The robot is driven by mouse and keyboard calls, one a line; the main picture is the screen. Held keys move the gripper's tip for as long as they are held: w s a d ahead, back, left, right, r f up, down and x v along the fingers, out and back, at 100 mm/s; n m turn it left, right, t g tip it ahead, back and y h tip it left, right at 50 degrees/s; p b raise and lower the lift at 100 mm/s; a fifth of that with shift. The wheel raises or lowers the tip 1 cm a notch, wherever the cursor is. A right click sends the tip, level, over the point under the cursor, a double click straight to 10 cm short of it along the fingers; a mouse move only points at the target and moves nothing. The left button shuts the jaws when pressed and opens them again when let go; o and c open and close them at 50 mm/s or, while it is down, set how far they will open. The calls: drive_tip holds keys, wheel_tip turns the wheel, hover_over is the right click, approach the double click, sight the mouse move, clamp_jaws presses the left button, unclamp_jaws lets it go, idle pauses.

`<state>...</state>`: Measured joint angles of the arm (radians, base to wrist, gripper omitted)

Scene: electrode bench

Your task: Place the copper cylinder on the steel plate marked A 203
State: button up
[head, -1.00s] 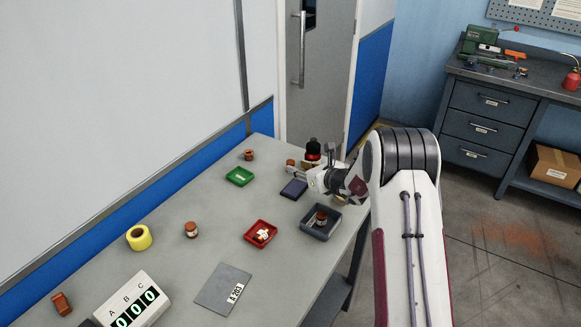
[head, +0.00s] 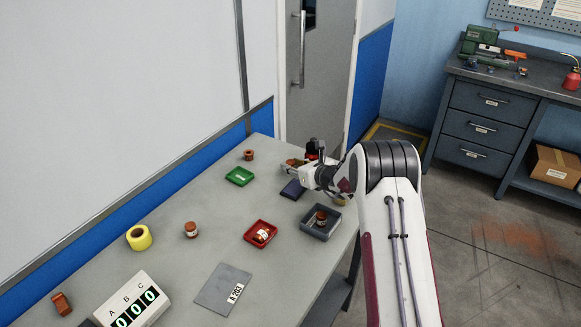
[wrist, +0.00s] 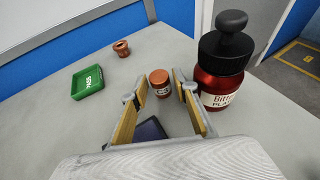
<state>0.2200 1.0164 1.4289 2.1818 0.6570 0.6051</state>
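A small copper-brown cylinder with a pale label (wrist: 160,82) stands upright on the bench in the wrist view, seen between my fingertips. My gripper (wrist: 160,91) is open, with one finger on each side of the cylinder's outline; I cannot tell whether the tips reach around it. In the head view my gripper (head: 294,166) is low over the far end of the bench and largely covers that cylinder. The grey steel plate (head: 217,286) lies flat and bare at the near front; its tag seems to read 203, the letter being unclear.
A dark red bottle with a black knobbed cap (wrist: 220,70) stands close beside my right finger. A green tray (wrist: 88,82) and copper spool (wrist: 121,49) are left. A red tray (head: 261,232), grey tray (head: 333,231), another labelled cylinder (head: 191,230) and counter box (head: 133,299) occupy the bench.

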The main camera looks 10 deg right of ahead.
clamp_jaws()
drive_tip(key=shift+r, duration=0.2)
wheel_tip(320, 180, up, 10)
drive_tip(key=shift+f, duration=0.15)
idle(0.6)
idle(0.5)
